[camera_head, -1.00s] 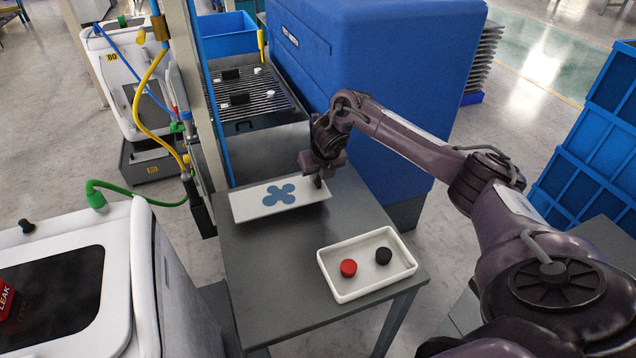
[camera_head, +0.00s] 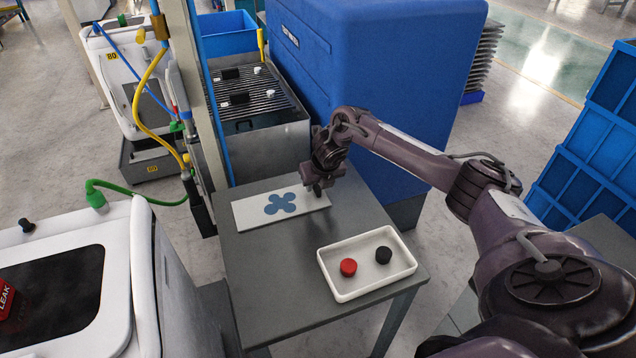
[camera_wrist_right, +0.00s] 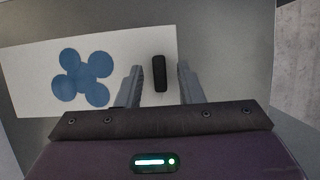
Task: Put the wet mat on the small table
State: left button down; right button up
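The wet mat (camera_head: 250,213) is a white rectangle with a blue blotch, lying flat on the far part of the small grey table (camera_head: 262,270). It also shows in the right wrist view (camera_wrist_right: 30,75), with a small black upright tab (camera_wrist_right: 160,73) near its right end. My right gripper (camera_head: 317,190) is low over that end. In the wrist view its two fingers (camera_wrist_right: 160,88) stand apart on either side of the tab, with gaps showing, so it is open. In the head view the gripper hides the tab. My left gripper is not in view.
A white tray (camera_head: 345,293) with a red and a black round piece stands on the table's near right part. A blue cabinet (camera_head: 370,80) rises behind the table. A white machine (camera_head: 140,300) is at left, a metal grate (camera_head: 250,97) beyond. The table's near left is clear.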

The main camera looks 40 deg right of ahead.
jog(key=shift+r, duration=0.1)
jog(key=shift+r, duration=0.2)
jog(key=v, duration=1.1)
jog(key=shift+s+r, duration=0.3)
jog(key=shift+a+f, duration=0.1)
jog(key=shift+f, duration=0.05)
